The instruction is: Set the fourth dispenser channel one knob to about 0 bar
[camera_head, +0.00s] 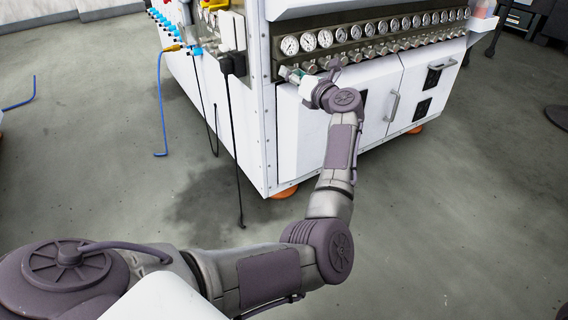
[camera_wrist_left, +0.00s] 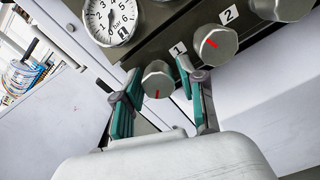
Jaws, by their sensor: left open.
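My left gripper (camera_head: 289,75) is at the left end of the cabinet's knob row. In the left wrist view its teal fingers (camera_wrist_left: 160,72) are open, one on each side of a grey round knob (camera_wrist_left: 157,82) beside the label 1. The knob's red mark points down in that view. I see small gaps beside it; whether a finger touches it I cannot tell. A white pressure gauge (camera_wrist_left: 110,20) is up and left of it; its exact reading is unclear. My right gripper is not in view.
A second knob (camera_wrist_left: 215,45) with a red mark, near label 2, sits close to the right finger. A long row of gauges (camera_head: 368,28) runs along the white cabinet (camera_head: 290,130). Blue hose (camera_head: 161,110) and black cables hang at its left side. The floor in front is clear.

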